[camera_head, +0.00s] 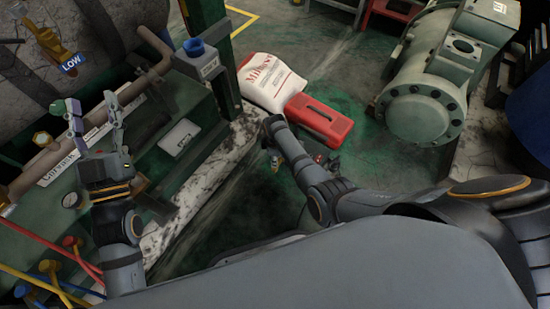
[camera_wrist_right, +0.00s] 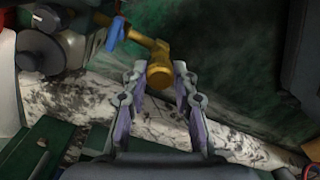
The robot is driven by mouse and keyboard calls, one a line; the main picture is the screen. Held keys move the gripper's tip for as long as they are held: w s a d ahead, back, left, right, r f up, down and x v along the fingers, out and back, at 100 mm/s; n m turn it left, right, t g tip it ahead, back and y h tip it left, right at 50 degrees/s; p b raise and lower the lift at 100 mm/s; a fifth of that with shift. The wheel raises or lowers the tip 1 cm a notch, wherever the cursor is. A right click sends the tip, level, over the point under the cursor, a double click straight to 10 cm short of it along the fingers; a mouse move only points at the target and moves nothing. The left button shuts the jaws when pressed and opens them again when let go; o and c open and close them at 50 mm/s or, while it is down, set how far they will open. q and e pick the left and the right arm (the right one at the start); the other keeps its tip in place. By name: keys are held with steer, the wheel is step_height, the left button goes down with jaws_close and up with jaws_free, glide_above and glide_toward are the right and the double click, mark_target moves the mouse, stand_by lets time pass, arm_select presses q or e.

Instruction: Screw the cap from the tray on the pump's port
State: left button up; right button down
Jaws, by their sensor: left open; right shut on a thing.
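My left gripper (camera_head: 94,112) is open and empty, fingers pointing up the picture, above the green machine and its pipe in the head view. My right gripper (camera_wrist_right: 160,72) is shut on the end of a brass fitting (camera_wrist_right: 159,73) in the right wrist view. The fitting has a side branch and a blue handle (camera_wrist_right: 115,34). In the head view the right gripper is mostly hidden by its own arm. A light rectangular panel or shallow tray (camera_head: 180,137) is on the green machine; I cannot tell which. I cannot identify the cap or port for sure.
Red, blue and yellow hoses (camera_head: 75,262) are at lower left. A white bag (camera_head: 268,80), red case (camera_head: 318,120) and large green motor-like machine (camera_head: 425,105) stand beyond. Dark floor lies between.

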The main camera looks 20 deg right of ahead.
steer(key=shift+p, duration=0.3)
steer(key=shift+f+b, duration=0.8)
steer(key=shift+f, duration=0.2)
stand_by(0.6)
